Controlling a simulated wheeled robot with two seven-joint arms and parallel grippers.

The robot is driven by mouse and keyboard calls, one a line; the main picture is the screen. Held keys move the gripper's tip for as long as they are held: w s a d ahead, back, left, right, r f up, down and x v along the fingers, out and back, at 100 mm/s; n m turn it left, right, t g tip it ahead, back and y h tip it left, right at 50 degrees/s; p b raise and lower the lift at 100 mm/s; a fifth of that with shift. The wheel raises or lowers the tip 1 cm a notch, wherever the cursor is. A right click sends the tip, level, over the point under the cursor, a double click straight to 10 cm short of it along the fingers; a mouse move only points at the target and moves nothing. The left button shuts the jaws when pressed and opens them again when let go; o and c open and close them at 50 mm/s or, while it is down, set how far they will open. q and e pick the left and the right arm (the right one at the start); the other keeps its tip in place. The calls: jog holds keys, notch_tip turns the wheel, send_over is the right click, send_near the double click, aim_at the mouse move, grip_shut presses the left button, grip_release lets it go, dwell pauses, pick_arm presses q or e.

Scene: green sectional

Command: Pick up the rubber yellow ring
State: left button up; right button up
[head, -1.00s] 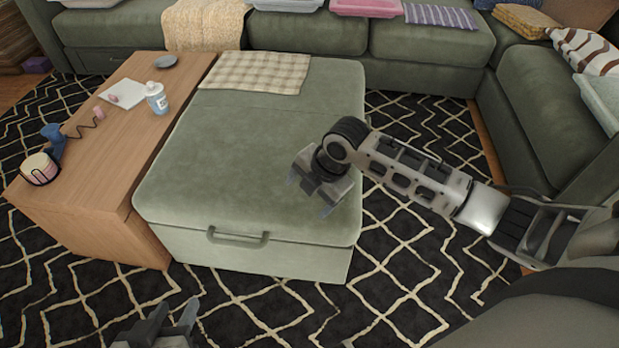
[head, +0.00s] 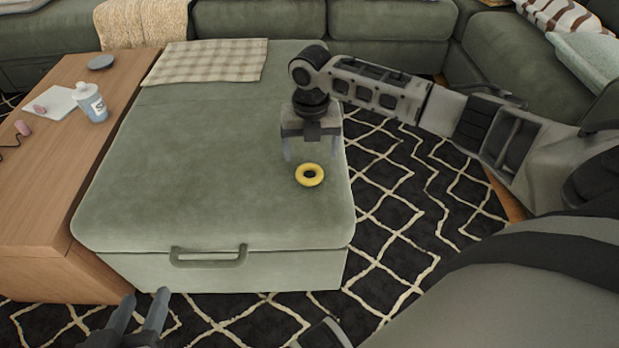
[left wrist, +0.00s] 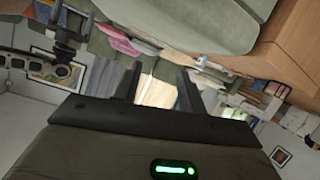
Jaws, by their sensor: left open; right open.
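The yellow ring (head: 310,166) lies flat on the right part of the green ottoman (head: 190,170), near its right edge. My right gripper (head: 311,156) is open and empty, pointing down just behind the ring in the head view. Its fingers are apart, and I cannot tell its exact height above the ottoman. My left gripper (head: 141,312) is open and empty at the lower left, in front of the ottoman. Its two fingers also show in the left wrist view (left wrist: 157,82) with nothing between them.
A wooden side table (head: 62,150) stands against the ottoman's left, with a bottle (head: 91,103), a grey dish (head: 101,62) and paper on it. A checkered cloth (head: 205,62) lies at the ottoman's back. A handle (head: 208,257) juts from its front. The ottoman's middle is clear.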

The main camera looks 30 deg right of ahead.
aim_at(310, 177)
jog(key=shift+f, duration=0.35)
notch_tip(310, 177, down, 5)
jog(key=b, duration=0.2)
jog(key=shift+a+b, duration=0.15)
jog(key=shift+b, duration=0.2)
jog(key=shift+f, duration=0.15)
pick_arm(q)
jog(key=shift+w+d+r+t+h, duration=0.1)
jog(key=shift+d+r+t+h, duration=0.2)
jog(key=shift+r, duration=0.1)
jog(key=shift+w+d+r+t+h, duration=0.1)
jog(key=shift+d+r+t+h, duration=0.1)
jog(key=shift+r+h, duration=0.15)
pick_arm(e)
jog(key=c, duration=1.1)
